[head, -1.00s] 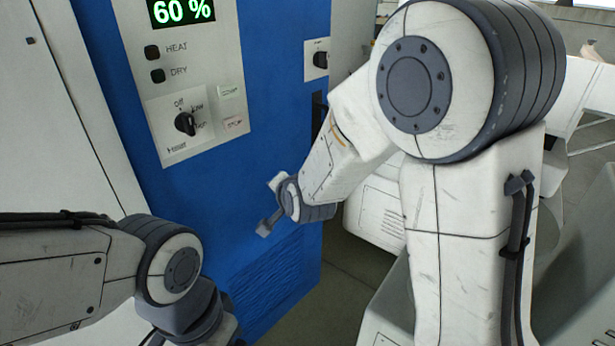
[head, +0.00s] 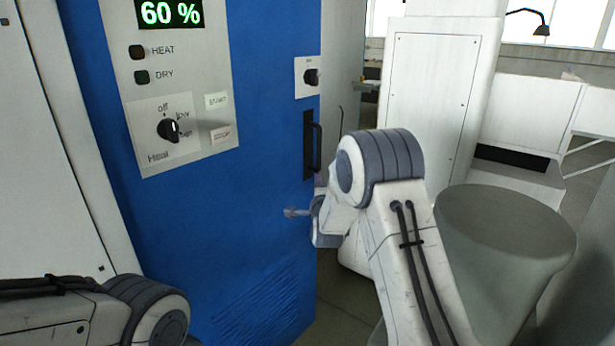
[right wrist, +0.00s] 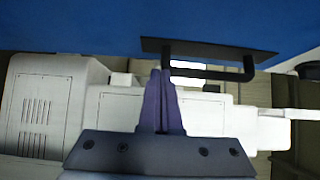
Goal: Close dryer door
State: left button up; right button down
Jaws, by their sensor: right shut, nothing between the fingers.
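The blue dryer door (head: 265,130) fills the middle of the head view, with a dark upright bar handle (head: 317,148) near its right edge. I cannot tell how far the door stands open. My right gripper (head: 320,179) is just below the handle, its purple fingers small and partly hidden by the wrist. In the right wrist view the right gripper (right wrist: 162,72) is shut and empty, its tips close to the black handle (right wrist: 205,74), with no clear contact. The blue door (right wrist: 100,25) spans the top of that view. My left gripper is out of view.
The control panel (head: 180,85) with dial and 60 % display is on the blue front. A small switch plate (head: 308,77) sits above the handle. A white cabinet (head: 430,100) and a grey rounded form (head: 505,235) stand to the right. Floor shows between them and the dryer.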

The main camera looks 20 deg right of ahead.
aim_at(306, 171)
jog(key=shift+w+a, duration=0.35)
jog(key=shift+w, duration=0.35)
jog(key=shift+w+a, duration=0.35)
jog(key=shift+w, duration=0.35)
jog(key=shift+w+a, duration=0.35)
jog(key=shift+w, duration=0.35)
jog(key=shift+w, duration=0.1)
